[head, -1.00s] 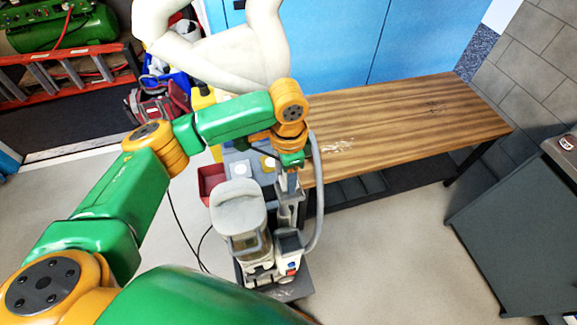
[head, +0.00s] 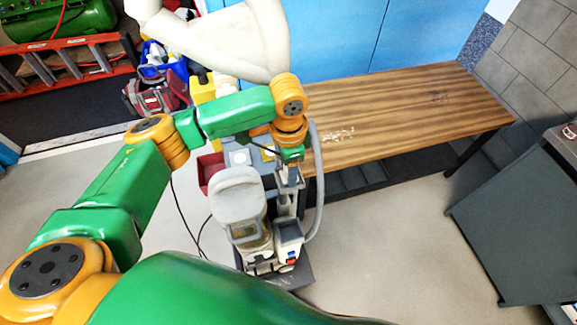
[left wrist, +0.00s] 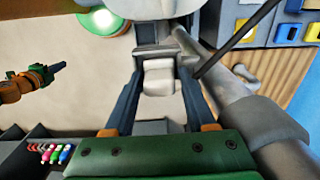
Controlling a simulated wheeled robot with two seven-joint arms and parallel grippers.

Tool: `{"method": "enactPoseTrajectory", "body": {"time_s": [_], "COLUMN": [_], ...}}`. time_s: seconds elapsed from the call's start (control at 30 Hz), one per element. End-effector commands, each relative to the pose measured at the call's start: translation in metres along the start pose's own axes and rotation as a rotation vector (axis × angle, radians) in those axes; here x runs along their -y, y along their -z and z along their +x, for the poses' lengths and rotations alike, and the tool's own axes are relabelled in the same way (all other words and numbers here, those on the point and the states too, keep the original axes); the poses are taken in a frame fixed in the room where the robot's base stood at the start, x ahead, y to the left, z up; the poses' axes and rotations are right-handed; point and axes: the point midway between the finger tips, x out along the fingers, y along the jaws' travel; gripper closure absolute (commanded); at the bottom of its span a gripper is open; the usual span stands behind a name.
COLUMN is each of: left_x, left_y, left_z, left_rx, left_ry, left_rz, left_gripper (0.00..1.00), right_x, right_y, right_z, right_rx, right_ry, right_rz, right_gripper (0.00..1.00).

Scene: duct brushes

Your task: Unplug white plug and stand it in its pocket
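My left gripper (left wrist: 159,85) points down over the upright grey and white cleaning machine (head: 240,205). In the left wrist view its two dark blue fingers stand apart, one on each side of a white block (left wrist: 158,77). The block may be the white plug, but I cannot tell for sure. Narrow gaps seem to show beside it, and I see no clear contact. In the head view the fingertips are hidden by the wrist and the machine. I cannot pick out the plug's pocket with certainty.
A dark cable (left wrist: 240,40) runs close by the right finger. A grey panel with blue and yellow inserts (left wrist: 287,33) lies at the upper right there. A wooden bench (head: 400,110) stands right of the machine, and a dark cabinet (head: 520,220) farther right. The floor between is clear.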

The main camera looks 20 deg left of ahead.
Motion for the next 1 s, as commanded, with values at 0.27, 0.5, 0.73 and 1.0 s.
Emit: {"method": "enactPoseTrajectory", "body": {"time_s": [0.27, 0.5, 0.73, 1.0], "left_x": [-0.003, -0.001, -0.001, 0.000], "left_y": [-0.002, -0.001, -0.001, 0.000], "left_z": [-0.001, -0.053, -0.085, -0.115], "left_rx": [0.011, 0.001, 0.000, -0.003], "left_ry": [-0.009, 0.000, 0.002, 0.004], "left_rz": [0.004, 0.001, 0.000, -0.002], "left_gripper": [0.16, 0.16, 0.16, 0.16], "right_x": [0.000, 0.001, 0.001, 0.001], "right_y": [0.000, -0.001, 0.000, 0.001], "right_z": [0.005, 0.016, 0.002, -0.012], "right_rx": [0.000, 0.000, 0.000, 0.000], "right_ry": [0.000, 0.001, 0.001, 0.001], "right_rz": [0.000, -0.001, -0.001, 0.000], "right_gripper": [1.00, 1.00, 1.00, 1.00]}}
